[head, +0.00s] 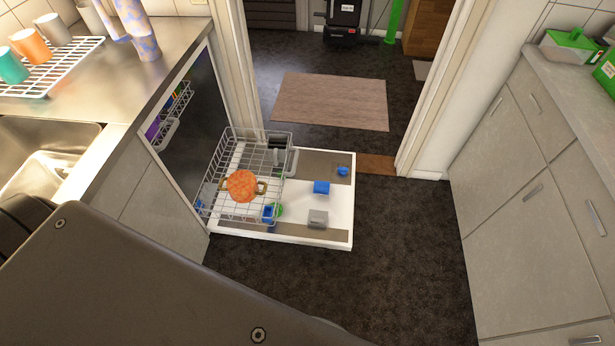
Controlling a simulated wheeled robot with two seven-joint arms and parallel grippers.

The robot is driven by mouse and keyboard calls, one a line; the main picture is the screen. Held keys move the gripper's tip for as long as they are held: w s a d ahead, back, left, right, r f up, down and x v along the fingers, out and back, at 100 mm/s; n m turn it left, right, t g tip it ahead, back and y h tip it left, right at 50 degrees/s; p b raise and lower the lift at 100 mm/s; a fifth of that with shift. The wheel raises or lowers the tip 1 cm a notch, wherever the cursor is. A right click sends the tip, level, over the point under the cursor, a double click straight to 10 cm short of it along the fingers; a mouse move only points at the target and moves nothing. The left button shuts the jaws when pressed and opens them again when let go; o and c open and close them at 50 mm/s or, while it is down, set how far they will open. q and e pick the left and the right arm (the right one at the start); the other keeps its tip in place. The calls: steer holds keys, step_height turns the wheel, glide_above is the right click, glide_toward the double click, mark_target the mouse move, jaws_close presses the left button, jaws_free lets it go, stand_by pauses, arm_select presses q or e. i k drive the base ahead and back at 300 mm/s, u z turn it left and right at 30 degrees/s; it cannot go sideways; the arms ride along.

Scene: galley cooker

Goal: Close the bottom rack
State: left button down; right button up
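The bottom rack (221,207) is a white wire basket, pulled out of the dishwasher over its lowered door. An orange patterned pot (242,185) with two handles sits in it, and a grey cutlery basket (291,162) is at its right end. The dishwasher door (340,206) lies open and flat, low above the floor. The upper rack (177,108) is inside the dishwasher, with purple and orange items partly visible. Neither of my grippers shows in the head view.
A steel counter (150,88) with a sink (45,145) and a wire drying rack (60,70) of cups is at the left. Grey cabinets (520,190) stand at the right. Dark floor (400,240) between them is clear. A doorway with a mat (330,101) lies beyond.

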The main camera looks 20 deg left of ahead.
mark_target(268, 213)
steer(key=u, duration=0.1)
steer(key=i, duration=1)
steer(key=u, duration=0.65)
